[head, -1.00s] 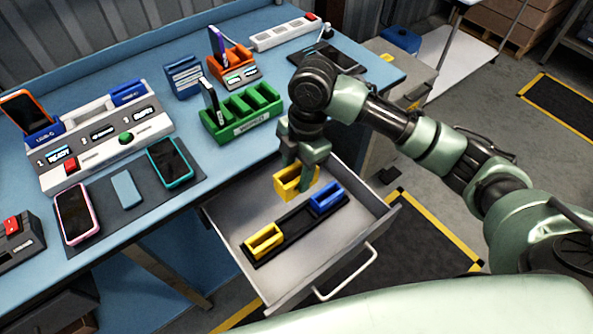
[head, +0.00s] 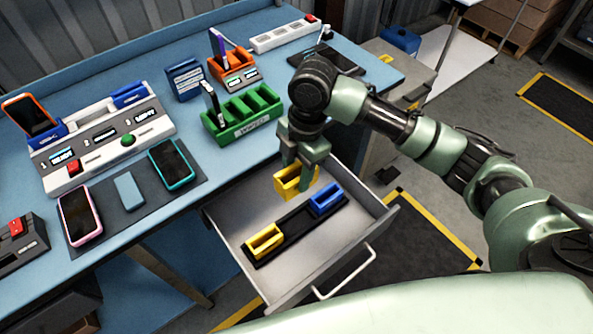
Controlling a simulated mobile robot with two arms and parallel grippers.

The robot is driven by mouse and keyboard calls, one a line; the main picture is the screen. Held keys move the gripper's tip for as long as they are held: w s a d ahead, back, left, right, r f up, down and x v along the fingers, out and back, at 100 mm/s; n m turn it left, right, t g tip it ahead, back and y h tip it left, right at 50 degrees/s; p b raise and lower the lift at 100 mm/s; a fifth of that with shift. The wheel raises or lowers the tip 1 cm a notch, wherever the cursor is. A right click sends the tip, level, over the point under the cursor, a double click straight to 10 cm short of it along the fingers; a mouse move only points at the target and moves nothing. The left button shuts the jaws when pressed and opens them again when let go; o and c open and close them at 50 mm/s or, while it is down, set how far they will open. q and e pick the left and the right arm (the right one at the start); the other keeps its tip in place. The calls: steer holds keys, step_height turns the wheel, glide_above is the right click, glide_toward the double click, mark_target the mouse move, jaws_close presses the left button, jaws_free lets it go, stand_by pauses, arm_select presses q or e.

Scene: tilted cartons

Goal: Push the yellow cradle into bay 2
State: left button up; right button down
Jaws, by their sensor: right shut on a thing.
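My right gripper (head: 304,172) is over the open drawer, pointing down and shut on a yellow cradle (head: 289,187). A second yellow cradle (head: 264,243) and a blue cradle (head: 326,200) sit in the rack. The white dock (head: 146,122) stands on the bench at left, with numbered displays. Its left bay holds a blue cradle with an orange phone (head: 29,115), its right bay a blue cradle (head: 129,95). The middle bay shows no cradle. My left gripper is not in view.
The drawer (head: 352,262) is pulled out from the blue bench. A green rack (head: 243,113) stands near the bench edge, with an orange holder (head: 236,68) behind. A pink phone (head: 79,215) and a teal phone (head: 172,164) lie on a dark mat before the dock.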

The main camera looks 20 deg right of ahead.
mark_target(297, 166)
steer(key=shift+r+p, duration=1.5)
steer(key=shift+p, duration=0.45)
